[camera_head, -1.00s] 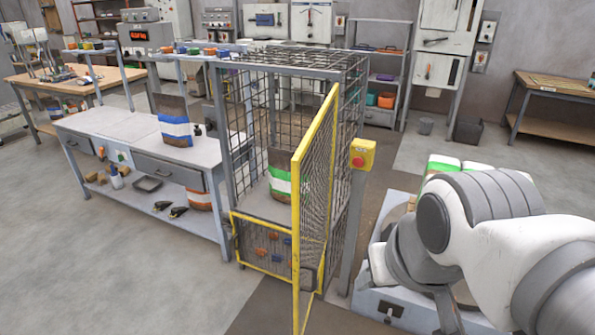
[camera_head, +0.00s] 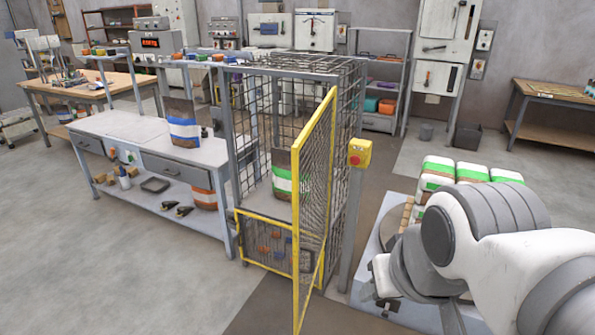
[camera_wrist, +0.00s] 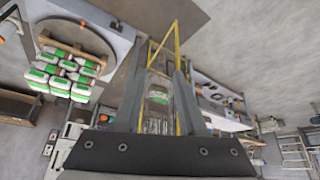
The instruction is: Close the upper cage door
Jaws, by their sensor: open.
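The upper cage door (camera_head: 316,200) is a yellow-framed mesh panel. It stands open in the head view, swung out from the cage's right front side toward me. The mesh cage (camera_head: 345,120) is open at its upper front, and a green-and-white bag (camera_head: 283,176) stands inside. In the wrist view, the yellow door frame (camera_wrist: 163,43) and the bag (camera_wrist: 157,95) show beyond my gripper (camera_wrist: 161,62). My gripper is open, its two grey fingers apart with nothing held. In the head view my arm is right of the door, apart from it.
A lower yellow-framed door (camera_head: 265,243) is shut below the opening. A post with a yellow box and red button (camera_head: 359,153) stands right of the door. Stacked bags (camera_head: 440,170) stand on a pallet at right. A workbench (camera_head: 130,140) adjoins the cage; floor in front is clear.

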